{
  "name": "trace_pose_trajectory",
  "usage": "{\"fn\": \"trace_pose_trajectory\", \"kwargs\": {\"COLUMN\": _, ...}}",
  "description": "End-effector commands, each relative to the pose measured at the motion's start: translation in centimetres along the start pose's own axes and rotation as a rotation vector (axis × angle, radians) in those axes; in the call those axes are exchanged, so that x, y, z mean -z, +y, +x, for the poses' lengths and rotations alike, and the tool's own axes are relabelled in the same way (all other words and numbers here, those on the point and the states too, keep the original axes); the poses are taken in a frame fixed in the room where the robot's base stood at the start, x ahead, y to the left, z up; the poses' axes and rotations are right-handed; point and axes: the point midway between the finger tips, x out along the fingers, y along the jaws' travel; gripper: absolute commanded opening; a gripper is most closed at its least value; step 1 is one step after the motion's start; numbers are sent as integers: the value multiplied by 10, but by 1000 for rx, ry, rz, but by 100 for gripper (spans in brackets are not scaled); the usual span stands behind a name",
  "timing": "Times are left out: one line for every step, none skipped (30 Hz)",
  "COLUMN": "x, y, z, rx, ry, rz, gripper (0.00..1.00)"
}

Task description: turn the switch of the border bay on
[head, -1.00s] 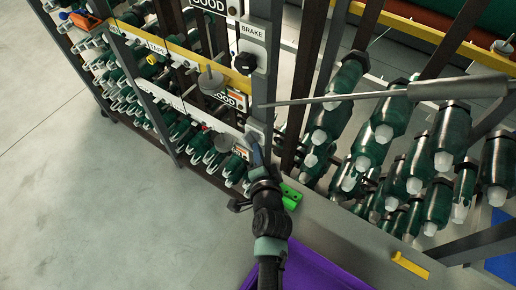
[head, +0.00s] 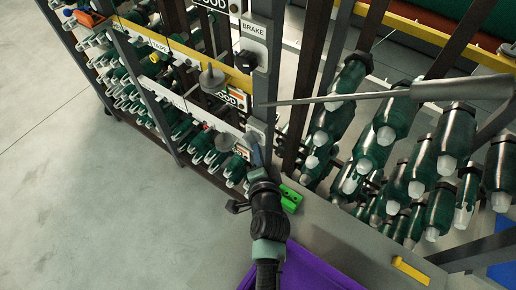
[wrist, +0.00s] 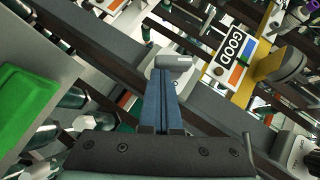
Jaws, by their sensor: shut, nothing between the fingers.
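My gripper (head: 254,152) is shut and empty at the grey front post of the rack. In the wrist view, the closed blue-grey fingers (wrist: 160,95) point at a grey lever switch (wrist: 176,62) on a pale plate. The fingertips are right at the lever, touching or nearly so; I cannot tell which. In the head view my gripper covers most of this switch. No readable label shows whether it belongs to the border bay. Higher on the same post is a black knob (head: 245,63) under a BRAKE label (head: 254,31).
A GOOD sign (wrist: 234,48) hangs near the switch. A grey disc-shaped part (head: 211,76) juts from the yellow rail. A bright green block (head: 291,197) sits right of my wrist. Green bobbins (head: 385,125) crowd the right. Open floor (head: 70,190) lies left.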

Motion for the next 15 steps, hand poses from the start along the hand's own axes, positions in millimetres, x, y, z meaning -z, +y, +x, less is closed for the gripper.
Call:
{"fn": "trace_pose_trajectory", "kwargs": {"x": -4, "y": 1, "z": 0, "rx": -2, "ry": -5, "rz": -1, "gripper": 0}}
{"fn": "trace_pose_trajectory", "kwargs": {"x": -4, "y": 2, "z": 1, "rx": -2, "ry": -5, "rz": 0, "gripper": 0}}
{"fn": "trace_pose_trajectory", "kwargs": {"x": -5, "y": 2, "z": 1, "rx": -2, "ry": -5, "rz": 0, "gripper": 0}}
{"fn": "trace_pose_trajectory", "kwargs": {"x": -5, "y": 2, "z": 1, "rx": -2, "ry": -5, "rz": 0, "gripper": 0}}
{"fn": "trace_pose_trajectory", "kwargs": {"x": -6, "y": 2, "z": 1, "rx": -2, "ry": -4, "rz": 0, "gripper": 0}}
{"fn": "trace_pose_trajectory", "kwargs": {"x": -7, "y": 2, "z": 2, "rx": -2, "ry": -4, "rz": -1, "gripper": 0}}
{"fn": "trace_pose_trajectory", "kwargs": {"x": -8, "y": 3, "z": 2, "rx": -2, "ry": -4, "rz": 0, "gripper": 0}}
{"fn": "trace_pose_trajectory", "kwargs": {"x": -9, "y": 3, "z": 2, "rx": -2, "ry": -4, "rz": 0, "gripper": 0}}
{"fn": "trace_pose_trajectory", "kwargs": {"x": -10, "y": 4, "z": 3, "rx": -2, "ry": -4, "rz": -1, "gripper": 0}}
{"fn": "trace_pose_trajectory", "kwargs": {"x": -11, "y": 4, "z": 3, "rx": -2, "ry": -4, "rz": -1, "gripper": 0}}
{"fn": "trace_pose_trajectory", "kwargs": {"x": -12, "y": 5, "z": 4, "rx": -2, "ry": -4, "rz": 0, "gripper": 0}}
{"fn": "trace_pose_trajectory", "kwargs": {"x": -13, "y": 5, "z": 4, "rx": -3, "ry": -4, "rz": 0, "gripper": 0}}
{"fn": "trace_pose_trajectory", "kwargs": {"x": -14, "y": 6, "z": 4, "rx": -3, "ry": -4, "rz": 0, "gripper": 0}}
{"fn": "trace_pose_trajectory", "kwargs": {"x": -14, "y": 7, "z": 5, "rx": -3, "ry": -4, "rz": 0, "gripper": 0}}
{"fn": "trace_pose_trajectory", "kwargs": {"x": -15, "y": 8, "z": 5, "rx": -3, "ry": -4, "rz": 1, "gripper": 0}}
